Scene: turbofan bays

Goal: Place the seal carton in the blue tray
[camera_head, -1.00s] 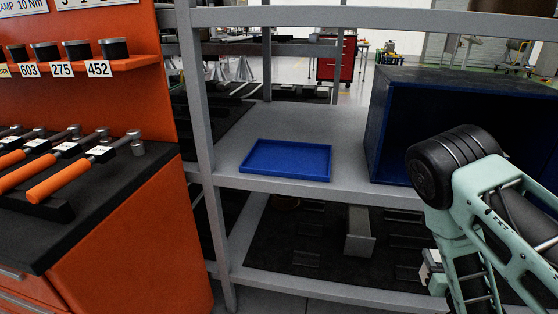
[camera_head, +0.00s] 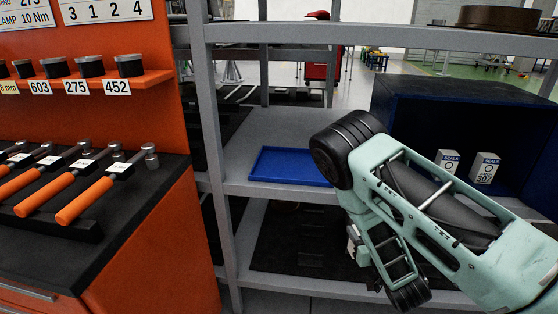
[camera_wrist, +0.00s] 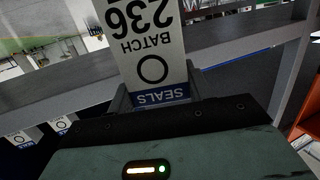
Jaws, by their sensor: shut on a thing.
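The seal carton (camera_wrist: 153,45) is white with a blue SEALS band and the print BATCH 236, upside down in the wrist view. My gripper (camera_wrist: 157,92) is shut on it, with one finger on each side of the blue-banded end. The blue tray (camera_head: 285,166) is shallow and looks empty where it shows, on the grey shelf in the head view. My arm stands in front of the tray's right end and hides part of it. In the head view my fingers and the held carton cannot be made out clearly.
A dark blue open box (camera_head: 420,108) stands right of the tray, holding two more cartons, one (camera_head: 484,168) marked 307. A grey shelf post (camera_head: 208,110) rises left of the tray. Further left is an orange bench (camera_head: 150,240) with torque tools.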

